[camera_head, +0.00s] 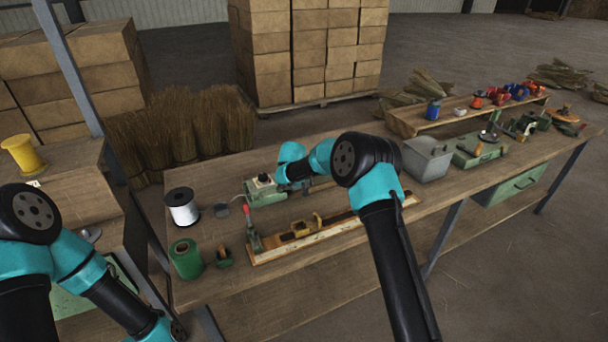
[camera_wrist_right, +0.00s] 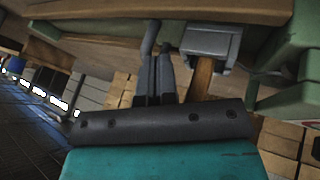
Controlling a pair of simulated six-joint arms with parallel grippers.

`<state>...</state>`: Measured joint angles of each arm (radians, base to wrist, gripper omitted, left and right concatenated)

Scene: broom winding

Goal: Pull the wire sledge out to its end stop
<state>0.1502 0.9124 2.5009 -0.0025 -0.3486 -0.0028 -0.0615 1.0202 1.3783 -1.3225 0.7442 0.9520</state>
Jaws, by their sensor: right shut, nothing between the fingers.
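A long wooden board (camera_head: 340,230) with a dark rail lies along the front of the bench. I cannot tell for certain which part is the wire sledge. Behind the board is a green machine (camera_head: 263,192). My right arm reaches over the bench beside it and hides its own gripper in the head view. In the right wrist view my right gripper (camera_wrist_right: 156,78) is shut and empty, beside a grey block (camera_wrist_right: 208,43). My left gripper is out of view.
A grey bin (camera_head: 427,158) stands to the right. The bench's front edge right of the board is clear.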

